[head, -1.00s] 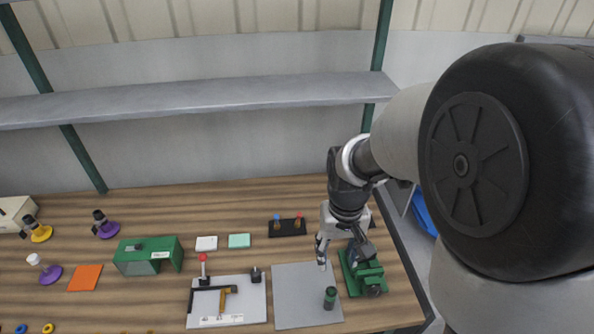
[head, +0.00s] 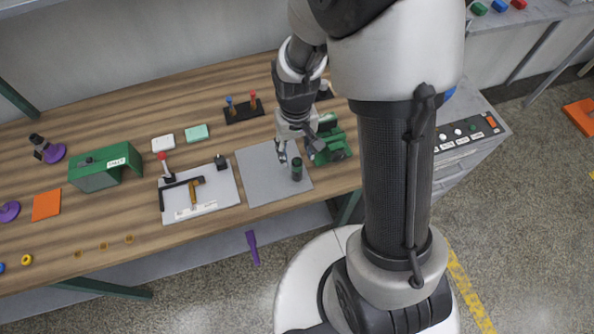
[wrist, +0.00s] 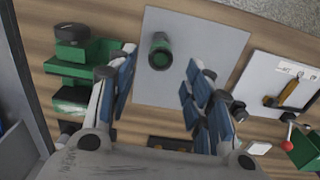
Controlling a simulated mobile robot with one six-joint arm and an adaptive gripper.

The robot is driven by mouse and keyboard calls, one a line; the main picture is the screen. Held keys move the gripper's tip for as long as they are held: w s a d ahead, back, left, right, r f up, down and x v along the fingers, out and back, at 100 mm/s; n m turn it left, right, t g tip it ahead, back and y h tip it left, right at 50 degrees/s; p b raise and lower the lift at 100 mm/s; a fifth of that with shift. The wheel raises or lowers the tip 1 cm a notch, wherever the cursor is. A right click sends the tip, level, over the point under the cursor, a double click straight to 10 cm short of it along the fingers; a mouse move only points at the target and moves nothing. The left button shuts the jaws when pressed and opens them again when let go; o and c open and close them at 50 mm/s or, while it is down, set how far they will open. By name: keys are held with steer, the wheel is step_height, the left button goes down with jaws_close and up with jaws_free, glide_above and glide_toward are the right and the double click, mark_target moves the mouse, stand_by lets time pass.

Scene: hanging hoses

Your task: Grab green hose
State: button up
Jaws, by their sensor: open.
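My gripper (head: 289,155) is open and empty, pointing down over the grey mat (head: 265,188) on the wooden bench. The wrist view shows its two blue-padded fingers (wrist: 158,88) spread apart. A short dark cylinder with green parts (head: 297,170) stands on the mat. In the wrist view this cylinder (wrist: 160,52) lies just past the fingertips, roughly in line with the gap between them, and I see no contact. No hanging hose is recognisable in either view, and I cannot tell whether this cylinder is the green hose.
A green vise-like device (head: 330,147) stands close right of my gripper. Left of the mat is a light board (head: 215,200) with a black square, a yellow-handled tool and a red-knobbed lever. A green housing (head: 100,172) stands further left. A control cabinet (head: 465,140) is at right.

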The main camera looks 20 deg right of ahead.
mark_target(297, 162)
steer(key=f, duration=0.1)
steer(key=f+b, duration=0.1)
steer(key=f, duration=0.1)
steer(key=f+b, duration=0.1)
steer(key=shift+s+f, duration=0.25)
steer(key=shift+s, duration=0.1)
steer(key=shift+f, duration=0.35)
steer(key=shift+c, duration=0.2)
jaws_close()
